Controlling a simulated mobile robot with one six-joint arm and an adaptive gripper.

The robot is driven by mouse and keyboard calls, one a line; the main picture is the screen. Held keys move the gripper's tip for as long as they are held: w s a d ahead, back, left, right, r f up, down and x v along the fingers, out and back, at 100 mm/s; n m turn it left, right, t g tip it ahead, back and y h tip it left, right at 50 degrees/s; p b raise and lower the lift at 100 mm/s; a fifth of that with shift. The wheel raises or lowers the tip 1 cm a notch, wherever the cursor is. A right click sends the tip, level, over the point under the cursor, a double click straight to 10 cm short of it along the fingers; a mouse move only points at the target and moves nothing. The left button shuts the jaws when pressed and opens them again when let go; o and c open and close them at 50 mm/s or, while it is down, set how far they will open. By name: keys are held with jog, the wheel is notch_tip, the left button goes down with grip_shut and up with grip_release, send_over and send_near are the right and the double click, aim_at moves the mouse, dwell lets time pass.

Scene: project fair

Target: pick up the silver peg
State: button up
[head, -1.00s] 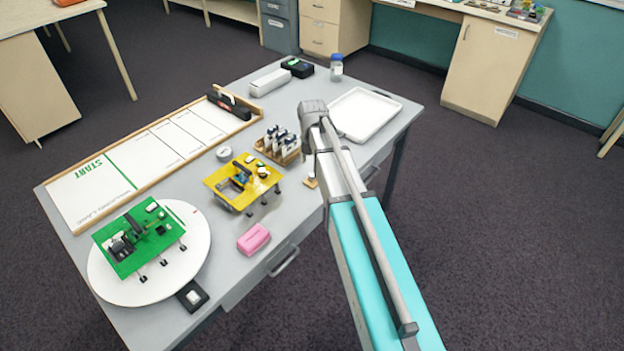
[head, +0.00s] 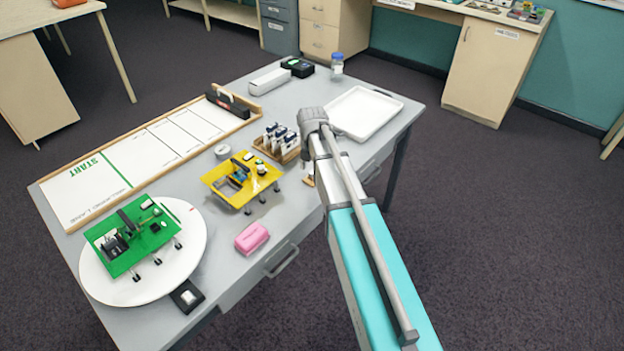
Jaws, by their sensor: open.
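I cannot make out a silver peg for certain. A small tan block (head: 308,181) lies on the grey table beside my arm and is partly covered by it. A wooden rack (head: 290,155) holding several small dark-and-white items stands just left of my arm. My arm reaches in from the bottom right, and its grey joint (head: 313,118) shows above the table between the rack and the white tray. My gripper's fingers are hidden, so I cannot see where they are relative to any peg.
A yellow board on legs (head: 222,184), a pink block (head: 252,238) and a green board (head: 130,257) on a white round plate (head: 196,250) stand left of my arm. A white tray (head: 365,113) and a blue-capped bottle (head: 337,66) are at the back. Bare tabletop lies around the pink block.

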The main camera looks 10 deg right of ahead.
jog(key=shift+f+b, duration=0.45)
jog(key=shift+f, duration=0.3)
jog(key=c, duration=0.9)
